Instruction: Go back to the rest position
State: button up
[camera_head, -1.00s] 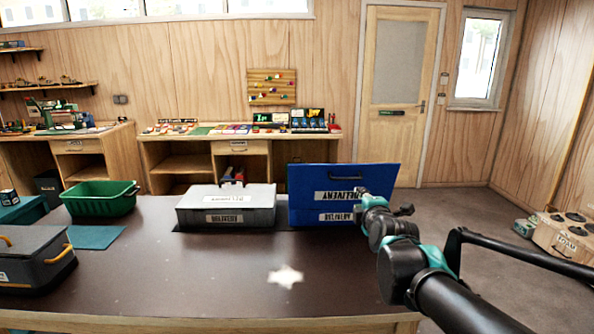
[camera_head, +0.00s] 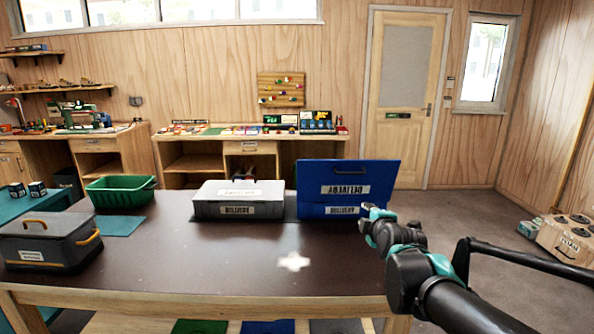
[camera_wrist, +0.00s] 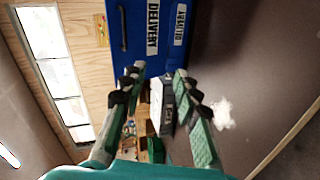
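My gripper (camera_head: 374,217) is at the right side of the dark table (camera_head: 190,250), in front of the blue delivery box. In the wrist view my gripper (camera_wrist: 157,82) shows two teal fingers spread apart with nothing between them. The blue box (camera_head: 313,211) stands at the table's back right with its lid raised, and it also shows in the wrist view (camera_wrist: 150,60). The fingers appear apart from it, though the gap is hard to judge. The inside of the box is hidden.
A closed grey box (camera_head: 240,207) stands beside the blue one. A green bin (camera_head: 120,195) and a dark grey case with orange handles (camera_head: 50,243) stand at the left. The table's front middle is clear. A wooden crate (camera_head: 562,243) sits on the floor at right.

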jog(key=s+f+m+g, duration=0.5)
jog(key=s+f+m, duration=0.2)
jog(key=f, duration=0.4)
jog(key=s+f+m+g, duration=0.5)
jog(key=s+f+m, duration=0.2)
jog(key=f+m, duration=0.2)
jog(key=shift+f, duration=0.95)
